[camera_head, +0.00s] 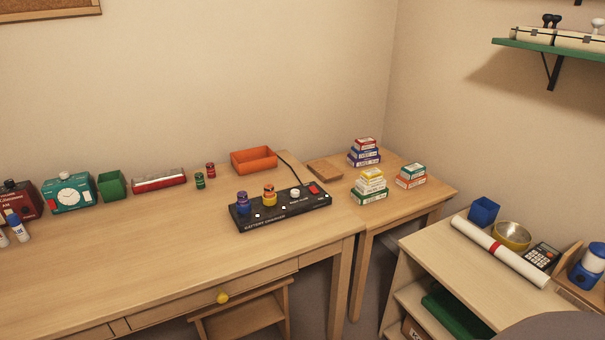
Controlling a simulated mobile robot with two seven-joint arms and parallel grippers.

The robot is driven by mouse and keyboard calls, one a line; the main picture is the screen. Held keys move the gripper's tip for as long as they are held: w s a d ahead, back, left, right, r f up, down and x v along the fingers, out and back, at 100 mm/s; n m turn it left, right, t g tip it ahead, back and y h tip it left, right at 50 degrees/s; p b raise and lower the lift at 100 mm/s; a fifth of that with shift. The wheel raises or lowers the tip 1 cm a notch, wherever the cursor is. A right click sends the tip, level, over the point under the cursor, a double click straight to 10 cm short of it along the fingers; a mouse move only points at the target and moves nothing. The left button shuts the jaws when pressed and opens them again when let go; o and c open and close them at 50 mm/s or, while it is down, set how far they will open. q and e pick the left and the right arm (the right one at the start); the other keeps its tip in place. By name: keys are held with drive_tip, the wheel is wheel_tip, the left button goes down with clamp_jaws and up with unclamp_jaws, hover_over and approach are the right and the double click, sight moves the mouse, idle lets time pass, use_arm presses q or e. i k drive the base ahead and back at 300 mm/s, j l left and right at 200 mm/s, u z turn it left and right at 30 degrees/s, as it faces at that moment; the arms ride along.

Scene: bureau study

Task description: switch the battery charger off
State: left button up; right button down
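The battery charger (282,215) is a long black box on the right part of the wooden desk. A blue battery (242,202) and an orange-yellow battery (269,194) stand upright on it. A white knob (295,192) and a red switch (313,188) sit toward its right end. A black cable runs from behind its right end toward the wall. I cannot tell the switch's position at this size. Neither of my grippers shows in the head view.
An orange tray (254,160) stands behind the charger. Green and red batteries (199,180), a red-and-white strip (158,180) and a teal clock (69,192) line the desk's back. Stacked small boxes (370,187) stand on the side table. The desk's front middle is clear.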

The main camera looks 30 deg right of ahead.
sight(314, 190)
drive_tip(key=i+l, duration=0.15)
drive_tip(key=l, duration=0.3)
drive_tip(key=i+l+u, duration=0.15)
drive_tip(key=l, duration=0.3)
drive_tip(key=i+l, duration=0.1)
drive_tip(key=l, duration=0.35)
drive_tip(key=i+l+u, duration=0.1)
drive_tip(key=l, duration=0.35)
